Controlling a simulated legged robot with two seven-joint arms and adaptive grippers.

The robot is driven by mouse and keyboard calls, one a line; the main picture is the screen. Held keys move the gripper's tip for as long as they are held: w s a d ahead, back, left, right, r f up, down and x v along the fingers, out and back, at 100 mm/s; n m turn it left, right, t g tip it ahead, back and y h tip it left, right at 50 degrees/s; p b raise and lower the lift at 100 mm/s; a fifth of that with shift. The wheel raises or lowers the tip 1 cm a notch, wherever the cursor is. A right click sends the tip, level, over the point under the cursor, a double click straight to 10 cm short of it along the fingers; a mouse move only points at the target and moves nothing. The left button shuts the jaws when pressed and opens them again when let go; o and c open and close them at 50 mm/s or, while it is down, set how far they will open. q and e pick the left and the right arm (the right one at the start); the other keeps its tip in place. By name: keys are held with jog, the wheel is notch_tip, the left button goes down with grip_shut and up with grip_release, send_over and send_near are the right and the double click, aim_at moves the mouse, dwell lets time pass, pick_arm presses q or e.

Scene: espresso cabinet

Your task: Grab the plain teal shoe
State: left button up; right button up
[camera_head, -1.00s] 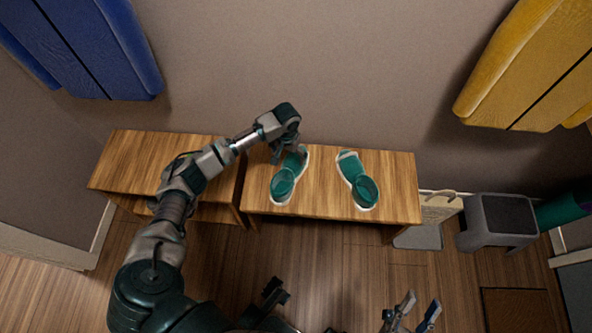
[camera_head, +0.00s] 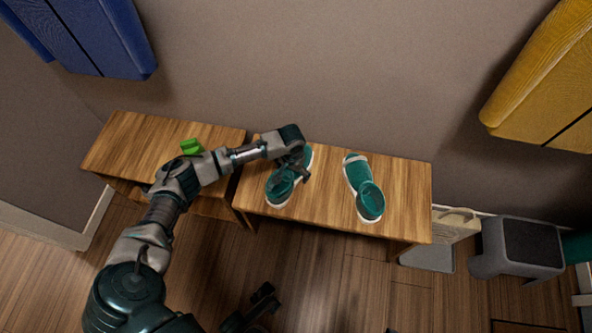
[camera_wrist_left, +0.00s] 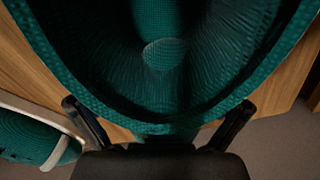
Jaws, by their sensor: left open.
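Two teal shoes with white soles lie on the wooden bench. The left shoe (camera_head: 278,187) is partly hidden by my left gripper (camera_head: 297,171), which is over it. The right shoe (camera_head: 366,190) stands apart and clear of the gripper. Patterns that would tell the two apart are too small to see. In the left wrist view the open teal collar of a shoe (camera_wrist_left: 110,105) fills the top, between and beyond the spread fingers of the left gripper (camera_wrist_left: 158,106). Contact with the fingers cannot be told. The other shoe (camera_wrist_left: 30,138) shows at lower left.
The bench (camera_head: 325,210) has bare wood between the shoes. A second bench (camera_head: 135,145) at left carries a small green object (camera_head: 192,146). A grey stool (camera_head: 518,248) and a pale bag-like object (camera_head: 455,226) stand at right. Blue and yellow panels hang above.

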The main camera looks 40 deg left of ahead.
pick_arm(q)
jog(key=shift+r, duration=0.15)
jog(key=shift+c, duration=0.5)
jog(key=shift+s+a+f, duration=0.1)
jog(key=shift+a+f, duration=0.1)
jog(key=shift+a, duration=0.15)
jog(key=c, duration=1)
